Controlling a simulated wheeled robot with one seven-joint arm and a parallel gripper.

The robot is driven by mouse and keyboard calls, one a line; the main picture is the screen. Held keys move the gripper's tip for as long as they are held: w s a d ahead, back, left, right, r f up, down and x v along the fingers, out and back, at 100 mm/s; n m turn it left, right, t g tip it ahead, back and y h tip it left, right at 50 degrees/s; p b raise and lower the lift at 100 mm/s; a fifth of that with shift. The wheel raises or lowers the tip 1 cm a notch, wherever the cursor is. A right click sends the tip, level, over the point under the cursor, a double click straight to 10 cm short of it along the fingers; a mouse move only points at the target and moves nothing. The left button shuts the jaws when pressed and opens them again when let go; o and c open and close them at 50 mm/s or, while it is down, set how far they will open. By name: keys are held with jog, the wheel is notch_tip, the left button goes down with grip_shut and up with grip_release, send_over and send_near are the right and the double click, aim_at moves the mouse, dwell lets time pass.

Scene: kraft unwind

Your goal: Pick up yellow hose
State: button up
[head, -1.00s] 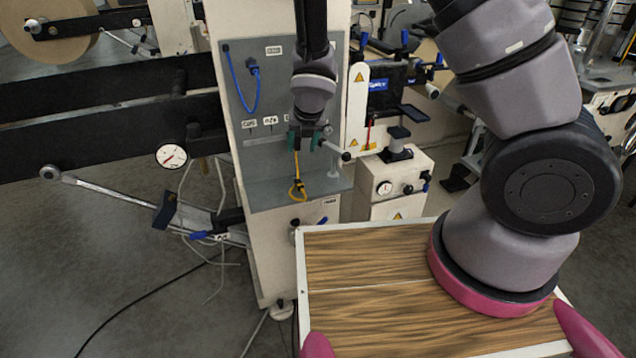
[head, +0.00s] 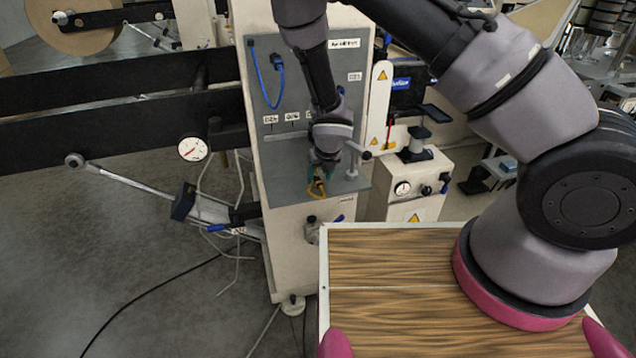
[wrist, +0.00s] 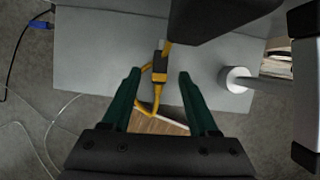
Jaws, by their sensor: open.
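The yellow hose (head: 318,188) hangs at the front of the grey panel, with its looped lower end showing just below my gripper in the head view. In the wrist view the yellow hose (wrist: 157,90) has a dark sleeve and a loop below it, and it lies between my two green fingers. My gripper (wrist: 158,74) is open, one finger on each side of the hose, with gaps to both. In the head view my gripper (head: 318,175) is partly hidden by my wrist.
A blue hose (head: 264,80) hangs on the grey panel (head: 285,150) at the upper left. A pale post (head: 351,165) stands right of my gripper, also seen in the wrist view (wrist: 236,79). A white box with a gauge (head: 408,188) stands farther right.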

jog(key=shift+x, duration=0.9)
jog(key=shift+r, duration=0.1)
grip_shut()
jog(key=shift+r, duration=0.15)
